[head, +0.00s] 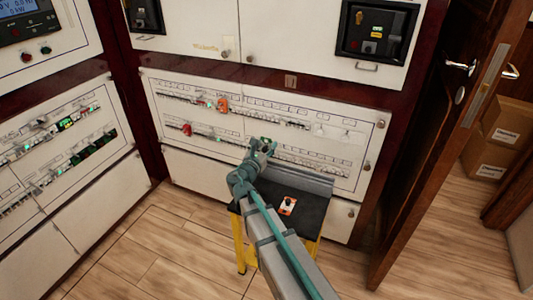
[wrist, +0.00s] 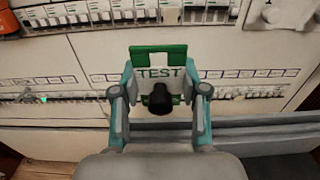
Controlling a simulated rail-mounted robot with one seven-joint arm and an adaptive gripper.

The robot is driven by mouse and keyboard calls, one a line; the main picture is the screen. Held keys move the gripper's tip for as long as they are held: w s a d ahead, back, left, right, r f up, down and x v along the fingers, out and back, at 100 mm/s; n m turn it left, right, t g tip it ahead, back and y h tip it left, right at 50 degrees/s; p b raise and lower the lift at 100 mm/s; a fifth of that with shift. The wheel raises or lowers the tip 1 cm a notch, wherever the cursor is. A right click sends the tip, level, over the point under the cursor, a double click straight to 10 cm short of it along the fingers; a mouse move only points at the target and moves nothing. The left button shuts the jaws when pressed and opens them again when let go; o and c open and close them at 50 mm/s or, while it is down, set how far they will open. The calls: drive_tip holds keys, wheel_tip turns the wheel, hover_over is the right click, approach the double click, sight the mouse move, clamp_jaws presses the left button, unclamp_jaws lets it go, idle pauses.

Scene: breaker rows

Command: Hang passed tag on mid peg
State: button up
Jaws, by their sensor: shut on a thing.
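My gripper (wrist: 159,92) is shut on a green and white tag (wrist: 158,53) that reads TEST in the wrist view. The tag stands upright between the fingers, facing the camera, with a black round piece in front of its lower part. In the head view my gripper (head: 263,146) is in front of the lower breaker panel (head: 345,169), and only a bit of green shows at its tip. I cannot tell the gap between tag and panel. I cannot clearly make out the pegs; a pale plate with a round knob (wrist: 272,15) shows at the wrist view's top right.
A black-topped stool (head: 262,207) with yellow legs stands below my arm, with a red and white tag (head: 288,205) on it. Orange-red pieces (head: 223,104) sit on the breaker rows. A wooden door (head: 425,150) stands at the right. Floor at left is clear.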

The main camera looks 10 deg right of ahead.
wheel_tip(320, 180, up, 12)
drive_tip(key=shift+f+p, duration=0.1)
drive_tip(key=shift+p, duration=1.1)
